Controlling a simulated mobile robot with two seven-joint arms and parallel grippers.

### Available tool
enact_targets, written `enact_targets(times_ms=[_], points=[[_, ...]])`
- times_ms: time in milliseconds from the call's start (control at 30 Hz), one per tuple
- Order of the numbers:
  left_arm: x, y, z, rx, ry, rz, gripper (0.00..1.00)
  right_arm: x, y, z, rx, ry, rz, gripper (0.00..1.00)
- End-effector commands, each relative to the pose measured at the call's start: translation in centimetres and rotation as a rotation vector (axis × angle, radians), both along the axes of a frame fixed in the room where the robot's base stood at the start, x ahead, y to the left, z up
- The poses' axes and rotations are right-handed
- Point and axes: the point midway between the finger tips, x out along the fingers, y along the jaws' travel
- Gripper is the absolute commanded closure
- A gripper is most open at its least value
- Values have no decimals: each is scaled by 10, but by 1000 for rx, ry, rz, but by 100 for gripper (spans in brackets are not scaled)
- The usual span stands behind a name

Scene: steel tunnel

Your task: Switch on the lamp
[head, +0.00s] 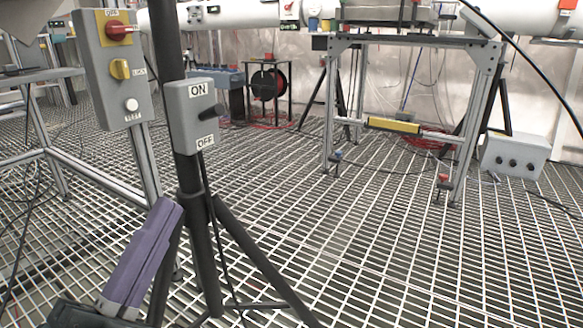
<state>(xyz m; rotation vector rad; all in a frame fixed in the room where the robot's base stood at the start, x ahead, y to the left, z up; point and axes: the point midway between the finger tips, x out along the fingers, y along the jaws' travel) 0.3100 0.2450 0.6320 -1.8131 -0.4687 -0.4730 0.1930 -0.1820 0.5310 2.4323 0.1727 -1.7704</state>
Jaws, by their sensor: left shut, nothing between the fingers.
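A grey switch box (191,128) is fixed to a black tripod stand (205,250). It carries an ON label at the top, an OFF label at the bottom, and a dark lever (211,112) between them that sticks out to the right. I cannot tell for sure which way the lever is set. The top of the stand is cut off by the picture's upper edge, and no lamp head shows. My left gripper (164,208), with purple fingers, is shut and empty. It is below and left of the switch box in the picture, apart from it. My right gripper is not in view.
A grey control box (112,75) with red, yellow and white knobs stands on a metal post just left of the tripod. The tripod's legs spread over the grating floor (370,250). A metal frame (335,110) stands at the back right. The grating on the right is mostly clear.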

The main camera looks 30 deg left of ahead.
Motion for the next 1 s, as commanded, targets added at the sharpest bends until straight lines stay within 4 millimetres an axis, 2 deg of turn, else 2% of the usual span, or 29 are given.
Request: enact_targets(times_ms=[100, 233, 800, 867, 967, 1000], points=[[-13, -2, -10, -2, 4, 1, 100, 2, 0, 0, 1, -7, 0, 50], [-20, -3, -13, -2, 1, 1, 100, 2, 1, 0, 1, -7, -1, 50], [-21, -4, -12, -2, 2, -1, 100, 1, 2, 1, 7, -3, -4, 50], [-19, -4, -6, -10, 12, -7, 100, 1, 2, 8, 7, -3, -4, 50], [-8, -6, 17, -50, 70, -39, 100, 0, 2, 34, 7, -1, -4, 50], [-2, -7, 29, -76, 108, -58, 100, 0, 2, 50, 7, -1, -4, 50]])
